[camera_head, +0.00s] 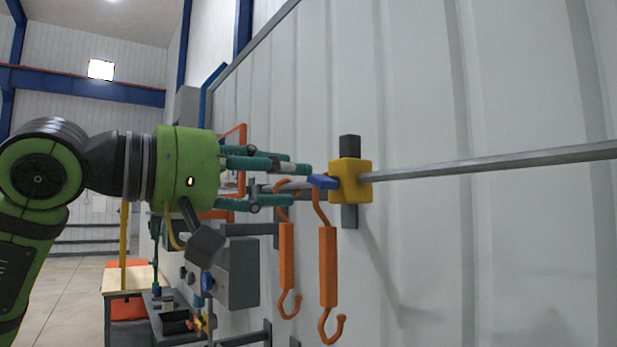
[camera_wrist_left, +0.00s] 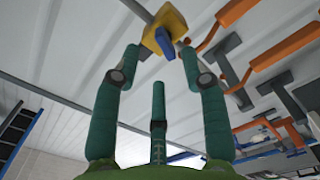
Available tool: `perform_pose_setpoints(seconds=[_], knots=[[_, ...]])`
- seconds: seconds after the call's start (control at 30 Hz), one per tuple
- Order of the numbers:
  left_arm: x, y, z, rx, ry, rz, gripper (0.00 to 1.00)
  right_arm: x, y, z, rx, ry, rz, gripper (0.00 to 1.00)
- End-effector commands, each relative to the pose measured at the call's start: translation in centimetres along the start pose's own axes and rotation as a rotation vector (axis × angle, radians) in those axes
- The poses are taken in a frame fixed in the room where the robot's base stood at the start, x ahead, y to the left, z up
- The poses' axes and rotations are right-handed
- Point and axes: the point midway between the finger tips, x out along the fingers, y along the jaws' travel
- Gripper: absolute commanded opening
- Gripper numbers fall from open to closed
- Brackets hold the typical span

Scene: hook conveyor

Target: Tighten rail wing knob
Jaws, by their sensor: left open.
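A blue wing knob (camera_head: 323,182) sticks out from the yellow block (camera_head: 351,181) that is clamped around the metal rail (camera_head: 490,164). The knob (camera_wrist_left: 164,44) and block (camera_wrist_left: 168,22) also show in the left wrist view. My left gripper (camera_head: 304,184), with teal fingers and a green palm, comes in from the left. Its fingers point at the knob. In the left wrist view my left gripper (camera_wrist_left: 159,52) has its two outer fingers spread apart, with the knob seen between and just past their tips. I cannot tell whether any finger touches it. My right gripper is not in view.
Two orange hooks, one nearer (camera_head: 328,270) and one farther (camera_head: 287,255), hang just below the gripper and block. A grey box (camera_head: 243,272) is on the wall farther back. The white ribbed wall (camera_head: 430,255) runs close behind the rail. The floor at left is clear.

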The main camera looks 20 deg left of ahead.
Motion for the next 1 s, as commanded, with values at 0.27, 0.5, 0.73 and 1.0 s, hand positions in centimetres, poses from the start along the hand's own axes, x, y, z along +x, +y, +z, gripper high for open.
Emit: perform_pose_setpoints(seconds=[0.27,0.5,0.73,1.0], knots=[[-5.0,0.0,-0.1,0.0,0.002,0.001,0.44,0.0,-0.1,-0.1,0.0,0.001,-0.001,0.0],[-6.2,0.0,0.0,0.0,0.0,-0.001,0.44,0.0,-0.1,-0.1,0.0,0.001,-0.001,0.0],[-6.2,0.0,0.0,0.0,0.0,0.0,0.44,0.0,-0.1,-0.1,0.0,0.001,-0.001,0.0],[-5.8,-0.1,0.3,-0.011,-0.015,0.003,0.44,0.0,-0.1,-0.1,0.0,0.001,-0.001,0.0]])
